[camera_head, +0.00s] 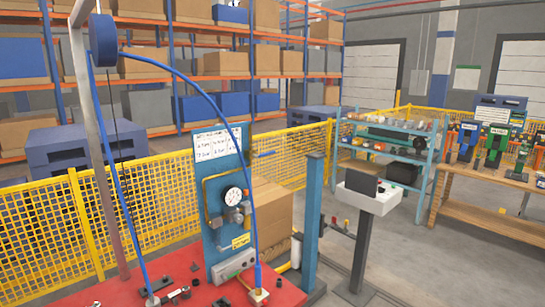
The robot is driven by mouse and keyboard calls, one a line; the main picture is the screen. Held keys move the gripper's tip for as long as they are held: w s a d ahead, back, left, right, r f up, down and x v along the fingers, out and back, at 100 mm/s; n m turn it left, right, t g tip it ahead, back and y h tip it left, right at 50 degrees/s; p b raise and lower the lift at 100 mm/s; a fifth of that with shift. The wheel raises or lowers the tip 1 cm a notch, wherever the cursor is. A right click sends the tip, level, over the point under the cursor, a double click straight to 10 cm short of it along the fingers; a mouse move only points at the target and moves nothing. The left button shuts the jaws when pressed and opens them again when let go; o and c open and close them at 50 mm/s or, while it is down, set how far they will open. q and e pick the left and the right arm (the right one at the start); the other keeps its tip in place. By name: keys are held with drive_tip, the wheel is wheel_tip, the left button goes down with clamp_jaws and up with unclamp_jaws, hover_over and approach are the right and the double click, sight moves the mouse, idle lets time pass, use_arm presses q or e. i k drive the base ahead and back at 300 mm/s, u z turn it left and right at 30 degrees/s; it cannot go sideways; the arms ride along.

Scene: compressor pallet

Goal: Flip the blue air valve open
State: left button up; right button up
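A blue upright panel (209,165) stands at the back of a red work surface (95,293). It carries a white label sheet, a yellow pipe (207,196), a round white-faced gauge (233,195) and grey fittings (238,216) below the gauge. A small blue bar (263,155) shows just right of the panel; I cannot tell if it is the valve lever or something behind. The blue valve handle is too small to make out for sure, and so is its position. Neither of my grippers is in view.
A blue hose (205,91) arcs from a blue reel (103,40) on a grey post (91,140) and hangs in front of the panel. Cardboard boxes (273,211) stand behind the panel. A yellow mesh fence (40,240), a pedestal box (368,199) and a tool bench (495,185) stand around.

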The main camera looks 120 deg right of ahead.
sight(254, 155)
drive_tip(key=z, duration=4.15)
drive_tip(key=i, duration=1.55)
drive_tip(key=u, duration=0.6)
drive_tip(key=i, duration=0.4)
drive_tip(key=u, duration=0.35)
